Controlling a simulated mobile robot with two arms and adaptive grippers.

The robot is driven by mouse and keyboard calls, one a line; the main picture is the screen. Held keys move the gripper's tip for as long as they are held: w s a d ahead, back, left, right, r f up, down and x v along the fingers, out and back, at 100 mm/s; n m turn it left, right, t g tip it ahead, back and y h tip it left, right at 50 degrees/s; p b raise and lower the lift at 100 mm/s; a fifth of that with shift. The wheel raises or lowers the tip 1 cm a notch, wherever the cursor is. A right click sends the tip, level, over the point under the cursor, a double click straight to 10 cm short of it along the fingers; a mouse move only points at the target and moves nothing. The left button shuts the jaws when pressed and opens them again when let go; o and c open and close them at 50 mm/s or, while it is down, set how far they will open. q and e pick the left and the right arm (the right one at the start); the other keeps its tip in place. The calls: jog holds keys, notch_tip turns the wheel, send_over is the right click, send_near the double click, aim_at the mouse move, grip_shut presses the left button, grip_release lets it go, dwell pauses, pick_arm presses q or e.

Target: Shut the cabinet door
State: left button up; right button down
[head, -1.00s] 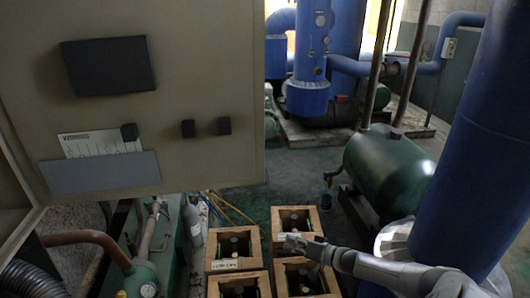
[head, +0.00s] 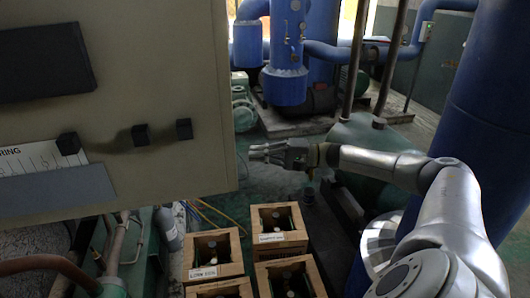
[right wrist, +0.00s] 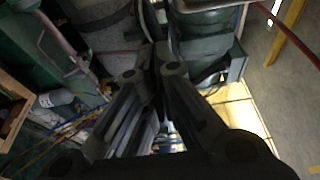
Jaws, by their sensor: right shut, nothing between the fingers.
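The beige cabinet door (head: 150,80) stands open at the left of the head view. Its face carries a dark panel, black knobs (head: 140,135) and a grey pocket (head: 50,190) holding a paper chart. The cabinet body and hinge side are out of the picture. My right gripper (head: 254,152) is shut and empty. It points left, with its fingertips just right of the door's free edge in the picture; a narrow gap shows, but I cannot tell the depth. In the right wrist view its fingers (right wrist: 155,65) come together at the centre. My left gripper is not in view.
Several wooden crates (head: 277,240) with bottles stand on the floor below. A green tank (head: 365,155) and a thick blue pipe (head: 490,130) are at the right. Blue machinery (head: 285,50) stands at the back.

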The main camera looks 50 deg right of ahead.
jog(key=a+p, duration=0.2)
jog(key=a, duration=0.1)
jog(key=w+a+p, duration=0.1)
jog(key=a, duration=0.1)
jog(key=shift+a, duration=0.25)
jog(key=shift+f, duration=0.1)
dwell(0.4)
